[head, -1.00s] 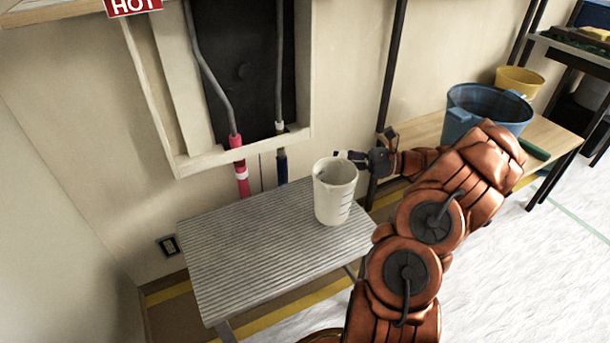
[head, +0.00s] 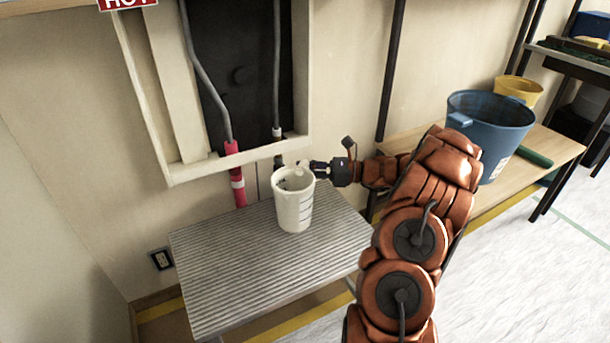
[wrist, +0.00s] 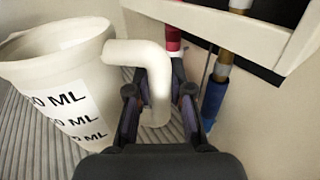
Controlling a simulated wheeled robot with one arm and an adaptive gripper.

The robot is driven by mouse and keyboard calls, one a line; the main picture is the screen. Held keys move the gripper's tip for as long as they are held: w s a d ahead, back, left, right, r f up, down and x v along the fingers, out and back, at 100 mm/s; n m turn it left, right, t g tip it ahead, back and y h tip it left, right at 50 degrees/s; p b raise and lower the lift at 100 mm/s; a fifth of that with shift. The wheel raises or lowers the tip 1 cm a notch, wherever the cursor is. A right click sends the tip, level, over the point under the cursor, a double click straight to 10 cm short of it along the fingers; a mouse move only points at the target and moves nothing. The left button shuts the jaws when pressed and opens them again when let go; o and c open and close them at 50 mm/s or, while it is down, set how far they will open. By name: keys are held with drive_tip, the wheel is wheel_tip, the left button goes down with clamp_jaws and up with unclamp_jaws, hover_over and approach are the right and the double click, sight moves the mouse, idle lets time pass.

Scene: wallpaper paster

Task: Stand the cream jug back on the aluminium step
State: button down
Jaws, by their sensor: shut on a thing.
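The cream jug (head: 293,207) is upright at the back right part of the ribbed aluminium step (head: 235,270). Whether its base touches the step or hangs just above it, I cannot tell. My gripper (head: 308,168) reaches in from the right, at the jug's upper back side. In the wrist view my gripper (wrist: 158,105) is shut on the handle of the jug (wrist: 60,75), with a finger on each side of it. Black ML markings show on the jug's wall. The step's ribbed top (wrist: 25,135) shows below the jug.
A wall recess with a wooden frame (head: 225,165) and pipes stands behind the step; a red pipe (head: 237,185) runs down close to its back edge. A blue bucket (head: 490,130) and a yellow bucket (head: 518,90) stand on a wooden bench to the right. The step's left part is bare.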

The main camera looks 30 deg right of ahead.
drive_tip(key=shift+f, duration=0.2)
drive_tip(key=c, duration=1.1)
unclamp_jaws()
drive_tip(key=shift+o, duration=0.2)
drive_tip(key=shift+s+d+r, duration=0.1)
drive_tip(key=shift+r, duration=0.05)
drive_tip(key=p+v, duration=0.4)
drive_tip(key=v, duration=0.7)
drive_tip(key=shift+s+d, duration=0.25)
drive_tip(key=shift+d, duration=0.05)
